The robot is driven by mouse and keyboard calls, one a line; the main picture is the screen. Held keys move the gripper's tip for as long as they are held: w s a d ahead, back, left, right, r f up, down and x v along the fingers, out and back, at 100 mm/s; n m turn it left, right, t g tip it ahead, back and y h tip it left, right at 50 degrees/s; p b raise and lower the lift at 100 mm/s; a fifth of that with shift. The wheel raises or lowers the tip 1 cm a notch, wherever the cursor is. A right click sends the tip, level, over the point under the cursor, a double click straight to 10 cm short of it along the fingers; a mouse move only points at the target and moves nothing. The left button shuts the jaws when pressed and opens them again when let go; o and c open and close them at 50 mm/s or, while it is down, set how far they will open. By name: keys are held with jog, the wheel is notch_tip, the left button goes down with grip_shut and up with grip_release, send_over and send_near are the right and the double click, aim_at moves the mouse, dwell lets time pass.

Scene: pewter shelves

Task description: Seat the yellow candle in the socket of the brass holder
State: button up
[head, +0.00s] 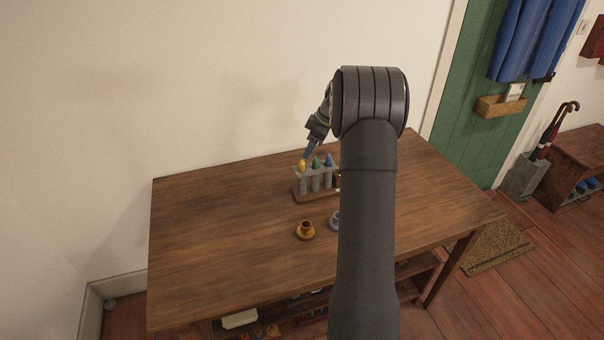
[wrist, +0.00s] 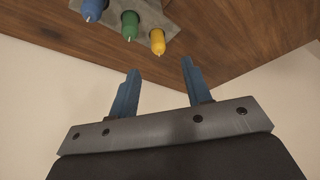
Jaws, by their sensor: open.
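The yellow candle (head: 302,166) stands upright in the left end of a grey rack (head: 322,171) on the wooden table. It also shows in the wrist view (wrist: 158,42), just ahead of the fingertips and between their lines. The brass holder (head: 305,231) stands on the table in front of the rack, its socket facing up and empty. My gripper (head: 306,156) is close above and beside the yellow candle. In the wrist view its two blue fingers (wrist: 160,66) are apart with nothing between them.
A green candle (head: 316,163) and a blue candle (head: 329,160) stand in the same rack, right of the yellow one. A blue-grey holder (head: 334,221), partly hidden by my arm, stands beside the brass one. The table's left half (head: 220,230) is clear.

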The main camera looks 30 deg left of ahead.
aim_at(302, 161)
jog(key=x, duration=0.7)
jog(key=shift+a+f, duration=0.25)
jog(key=shift+f, duration=0.1)
grip_shut()
